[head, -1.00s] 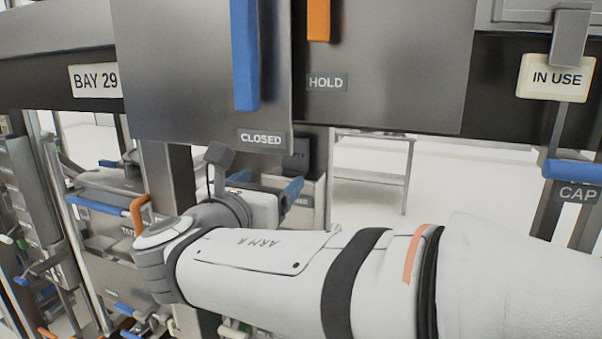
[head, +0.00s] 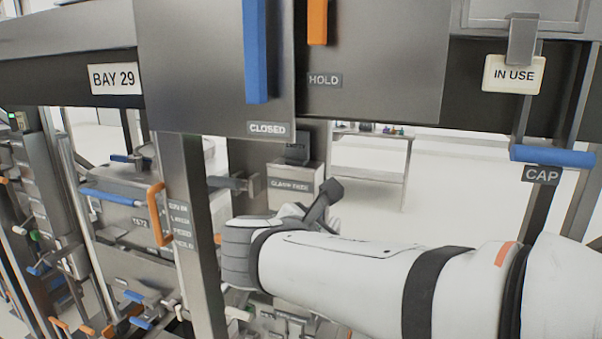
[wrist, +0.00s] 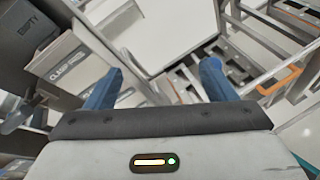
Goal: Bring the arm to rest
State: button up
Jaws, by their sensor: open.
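My arm (head: 350,268) reaches in from the lower right of the head view, its elbow end at mid-picture below the steel panels. My gripper is hidden behind the arm in the head view. In the wrist view my gripper (wrist: 158,85) shows two blue fingertips set wide apart, with nothing between them. Beyond the fingers are a pale panel and metal frames. I see nothing held.
A steel post (head: 190,235) with an orange handle (head: 159,213) stands left of my arm. A panel with a blue handle (head: 254,50) hangs above. A blue CAP handle (head: 552,156) is at the right. A bin labelled CLASP (wrist: 71,67) lies left of the fingers.

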jog(key=s+d+f+m+g+y, duration=0.2)
jog(key=s+d+f+m+g, duration=0.55)
jog(key=d+f+m, duration=0.35)
jog(key=s+a+f+m+y, duration=0.1)
jog(key=s+f+m+y, duration=0.4)
jog(key=m, duration=0.9)
jog(key=shift+s+f+g+y, duration=0.3)
jog(key=shift+s+f+g, duration=0.15)
jog(key=shift+s+f, duration=0.45)
jog(key=shift+a, duration=0.1)
